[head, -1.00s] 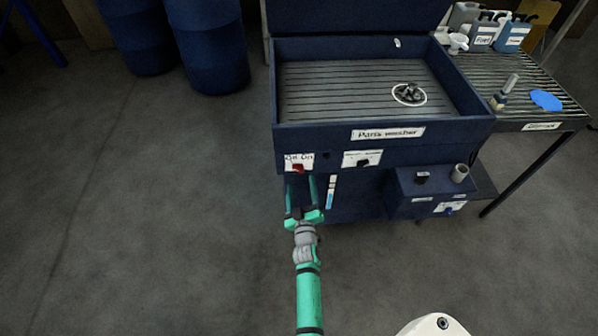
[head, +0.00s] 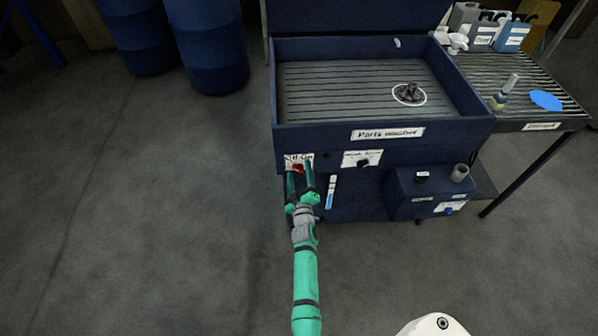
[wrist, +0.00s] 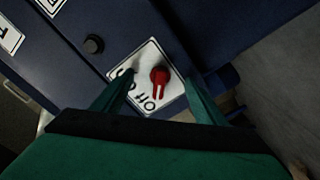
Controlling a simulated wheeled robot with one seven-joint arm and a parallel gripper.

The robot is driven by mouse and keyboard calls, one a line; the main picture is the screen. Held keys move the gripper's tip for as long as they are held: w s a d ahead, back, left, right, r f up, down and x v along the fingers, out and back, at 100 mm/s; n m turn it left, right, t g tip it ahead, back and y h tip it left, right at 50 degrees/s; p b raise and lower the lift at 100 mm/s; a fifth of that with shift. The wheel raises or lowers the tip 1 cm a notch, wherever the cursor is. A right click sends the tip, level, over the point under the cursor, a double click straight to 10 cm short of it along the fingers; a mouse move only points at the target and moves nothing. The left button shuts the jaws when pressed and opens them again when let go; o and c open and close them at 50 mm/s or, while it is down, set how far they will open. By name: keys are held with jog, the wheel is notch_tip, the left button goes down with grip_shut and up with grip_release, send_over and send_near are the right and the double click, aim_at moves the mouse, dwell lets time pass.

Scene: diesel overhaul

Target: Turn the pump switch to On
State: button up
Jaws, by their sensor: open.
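The pump switch is a red knob (head: 297,167) on a white Off/On plate at the front left of the blue parts washer (head: 330,137). In the wrist view the red knob (wrist: 160,76) sits on its white plate (wrist: 142,62), with its narrow end pointing toward the "Off" lettering. My gripper (head: 300,172) is open, its two green fingers reaching up to the panel on either side of the knob. In the wrist view my gripper (wrist: 159,80) shows a gap between each finger and the knob; whether the fingertips touch the plate I cannot tell.
A black button (wrist: 93,44) is beside the plate. A second labelled dial (head: 362,162) is further right on the panel. A grey-blue box with a cup (head: 460,173) stands below right. Blue barrels (head: 207,45) stand back left; the floor at left is clear.

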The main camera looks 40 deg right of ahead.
jog(key=shift+c, duration=0.3)
jog(key=c, duration=1.5)
jog(key=shift+o, duration=0.2)
jog(key=m, duration=0.4)
jog(key=shift+s+d, duration=0.1)
jog(key=m, duration=0.4)
jog(key=shift+f+m, duration=0.1)
jog(key=shift+m, duration=0.3)
jog(key=m, duration=0.5)
jog(key=shift+s+d, duration=0.1)
jog(key=shift+d, duration=0.05)
jog(key=m, duration=0.4)
jog(key=o, duration=1.5)
